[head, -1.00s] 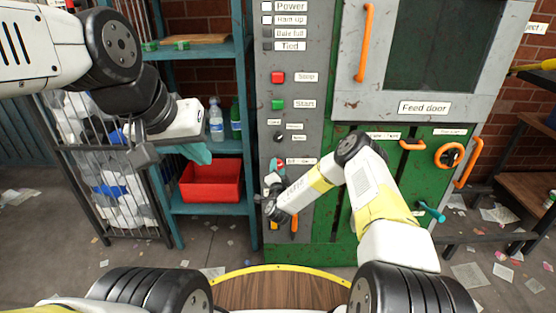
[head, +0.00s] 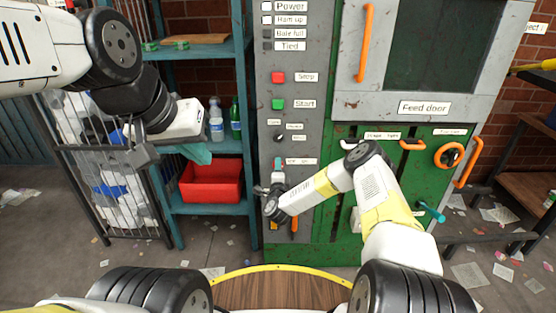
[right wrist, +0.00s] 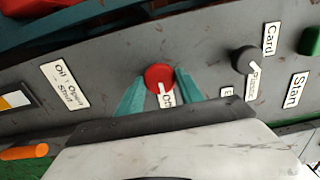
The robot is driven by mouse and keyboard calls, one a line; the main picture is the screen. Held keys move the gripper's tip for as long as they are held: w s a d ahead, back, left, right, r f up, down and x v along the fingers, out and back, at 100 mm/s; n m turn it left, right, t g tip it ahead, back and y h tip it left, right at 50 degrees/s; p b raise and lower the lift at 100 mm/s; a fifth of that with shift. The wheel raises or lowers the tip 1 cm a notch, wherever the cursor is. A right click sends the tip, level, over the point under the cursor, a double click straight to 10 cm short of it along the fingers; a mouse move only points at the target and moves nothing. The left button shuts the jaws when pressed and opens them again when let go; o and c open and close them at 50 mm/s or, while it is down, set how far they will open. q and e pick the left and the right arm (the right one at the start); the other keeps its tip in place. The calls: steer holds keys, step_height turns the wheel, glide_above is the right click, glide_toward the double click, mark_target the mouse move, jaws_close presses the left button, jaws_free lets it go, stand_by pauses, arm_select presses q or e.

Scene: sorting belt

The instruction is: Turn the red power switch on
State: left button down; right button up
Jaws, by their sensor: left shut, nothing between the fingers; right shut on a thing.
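The red power switch (right wrist: 159,77) is a round red knob on the grey control panel (right wrist: 102,82). In the right wrist view it sits between the teal fingers of my right gripper (right wrist: 158,84), which is shut on it. A white label with partly hidden lettering shows just below the knob. In the head view my right gripper (head: 278,164) is at the lower part of the panel, and the hand mostly covers the switch. My left gripper (head: 203,154) is shut and empty in front of the blue shelf, away from the panel.
A black selector knob (right wrist: 243,59) and a green button (right wrist: 311,41) are near the switch. An orange handle (right wrist: 24,152) lies on the other side. The green machine (head: 322,225) with its feed door is right of the panel. A red bin (head: 211,182) stands on the shelf.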

steer(key=shift+s+f, duration=0.1)
stand_by(0.3)
steer(key=o, duration=1.4)
steer(key=s, duration=0.7)
steer(key=shift+s, duration=0.35)
